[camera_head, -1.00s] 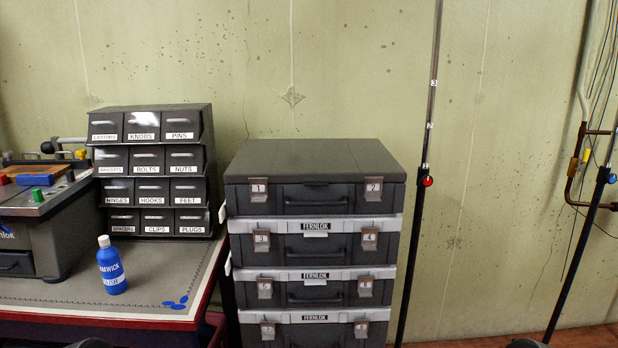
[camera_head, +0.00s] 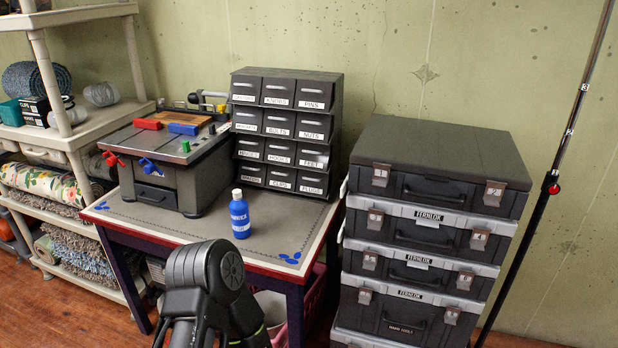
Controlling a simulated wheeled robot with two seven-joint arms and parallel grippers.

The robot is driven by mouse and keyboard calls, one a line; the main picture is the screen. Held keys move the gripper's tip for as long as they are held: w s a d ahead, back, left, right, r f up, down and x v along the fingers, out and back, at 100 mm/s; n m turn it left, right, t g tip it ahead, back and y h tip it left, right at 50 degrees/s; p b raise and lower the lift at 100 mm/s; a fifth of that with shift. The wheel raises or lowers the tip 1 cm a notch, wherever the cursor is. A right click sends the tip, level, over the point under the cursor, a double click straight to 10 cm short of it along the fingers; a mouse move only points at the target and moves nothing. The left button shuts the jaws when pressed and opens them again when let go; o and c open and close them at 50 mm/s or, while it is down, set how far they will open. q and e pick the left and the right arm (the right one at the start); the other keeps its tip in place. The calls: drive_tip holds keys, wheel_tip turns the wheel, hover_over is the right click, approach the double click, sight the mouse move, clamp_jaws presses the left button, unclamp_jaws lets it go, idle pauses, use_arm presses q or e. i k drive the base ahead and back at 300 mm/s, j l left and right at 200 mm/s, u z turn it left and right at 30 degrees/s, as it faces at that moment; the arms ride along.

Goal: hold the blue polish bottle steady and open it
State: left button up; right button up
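The blue polish bottle (camera_head: 240,217) stands upright on the mat-topped table (camera_head: 210,236), near its front edge. It has a white cap (camera_head: 237,193) on top. A dark arm link of mine rises at the bottom of the view, in front of the table and below the bottle, apart from it. Neither of my grippers shows in the view, so their state is hidden.
A grey drawer cabinet (camera_head: 290,130) stands behind the bottle. A machine (camera_head: 170,165) with red, blue and green parts is to its left. Stacked dark cases (camera_head: 436,160) stand right of the table. A shelf rack (camera_head: 85,130) is at the far left.

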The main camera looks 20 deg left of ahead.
sight(238, 207)
drive_tip(key=i+j, duration=0.1)
drive_tip(key=j, duration=0.3)
drive_tip(key=i+j, duration=0.1)
drive_tip(key=j, duration=0.25)
drive_tip(key=i+j, duration=0.1)
drive_tip(key=j, duration=0.3)
drive_tip(key=i+j, duration=0.1)
drive_tip(key=j, duration=0.3)
drive_tip(key=i+j, duration=0.1)
drive_tip(key=j, duration=0.25)
drive_tip(key=i+j, duration=0.1)
drive_tip(key=j, duration=0.3)
